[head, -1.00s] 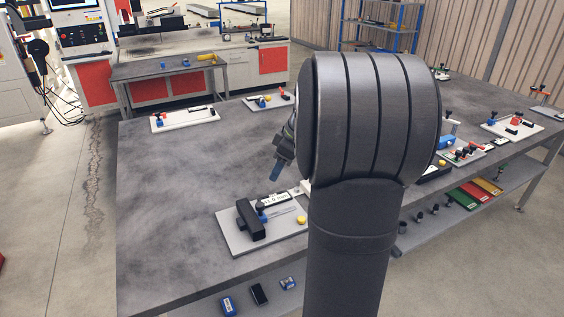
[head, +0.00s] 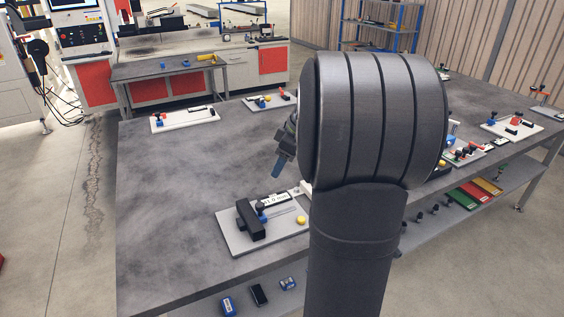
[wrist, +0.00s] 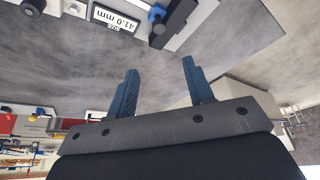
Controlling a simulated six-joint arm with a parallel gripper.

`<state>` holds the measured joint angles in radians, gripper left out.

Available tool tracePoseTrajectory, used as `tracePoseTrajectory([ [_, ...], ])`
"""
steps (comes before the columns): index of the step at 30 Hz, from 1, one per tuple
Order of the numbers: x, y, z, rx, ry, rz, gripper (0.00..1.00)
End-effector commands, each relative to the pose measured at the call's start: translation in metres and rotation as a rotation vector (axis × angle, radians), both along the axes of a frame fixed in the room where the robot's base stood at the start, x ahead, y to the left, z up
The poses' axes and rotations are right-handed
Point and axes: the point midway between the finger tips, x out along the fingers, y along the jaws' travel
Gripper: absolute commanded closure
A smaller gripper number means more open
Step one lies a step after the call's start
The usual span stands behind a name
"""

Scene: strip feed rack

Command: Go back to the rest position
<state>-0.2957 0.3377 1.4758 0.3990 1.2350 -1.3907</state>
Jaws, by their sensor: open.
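My gripper (wrist: 158,78) shows in the wrist view with its two blue fingers apart and nothing between them. In the head view one blue fingertip of it (head: 277,169) shows to the left of my dark arm, which hides the rest. The gripper is above the grey table (head: 170,220), behind a grey plate (head: 245,243) that carries a black block (head: 250,220), a yellow knob (head: 301,220) and a labelled display. The display (wrist: 114,19) reads 41.0 mm in the wrist view, upside down.
More fixture plates stand at the table's back left (head: 185,119), back middle (head: 270,102) and right side (head: 512,127). A lower shelf holds red, yellow and green trays (head: 463,199).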

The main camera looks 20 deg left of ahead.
Motion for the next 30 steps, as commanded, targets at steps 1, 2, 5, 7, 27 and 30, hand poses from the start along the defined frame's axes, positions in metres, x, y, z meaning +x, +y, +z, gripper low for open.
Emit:
tracePoseTrajectory([
  [1,0.0,0.0,0.0,0.0,0.0,0.0,0.52],
  [2,0.0,0.0,0.0,0.0,0.0,0.0,0.52],
  [5,0.0,0.0,0.0,0.0,0.0,0.0,0.52],
  [7,0.0,0.0,0.0,0.0,0.0,0.0,0.52],
  [27,0.0,0.039,-0.094,-0.002,0.004,0.002,0.52],
  [30,0.0,0.046,-0.113,-0.002,0.003,0.002,0.52],
])
